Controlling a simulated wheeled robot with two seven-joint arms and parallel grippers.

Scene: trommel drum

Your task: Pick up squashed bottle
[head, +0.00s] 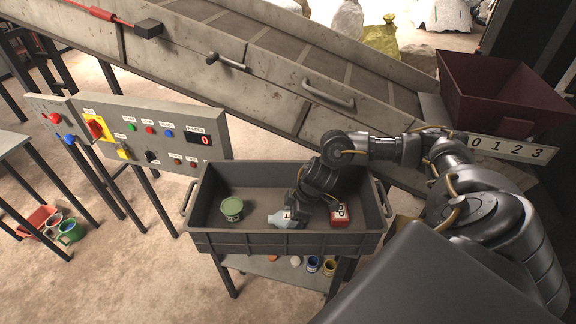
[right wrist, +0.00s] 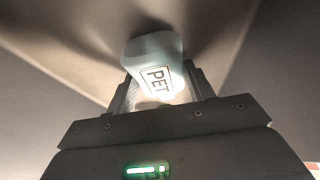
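The squashed bottle (head: 281,218) is pale blue with a white label and lies on the floor of the grey crate (head: 290,242). In the right wrist view the bottle (right wrist: 152,58) shows its PET label and lies between the two fingers. My right gripper (head: 293,211) reaches down into the crate at the bottle, partly covering it. Its fingers (right wrist: 163,88) are apart, one on each side of the bottle; whether they touch it is hard to see. My left gripper is not in view.
A conveyor (head: 290,75) slopes behind, with a control panel (head: 160,135) at left and a dark red hopper (head: 500,95) at right.

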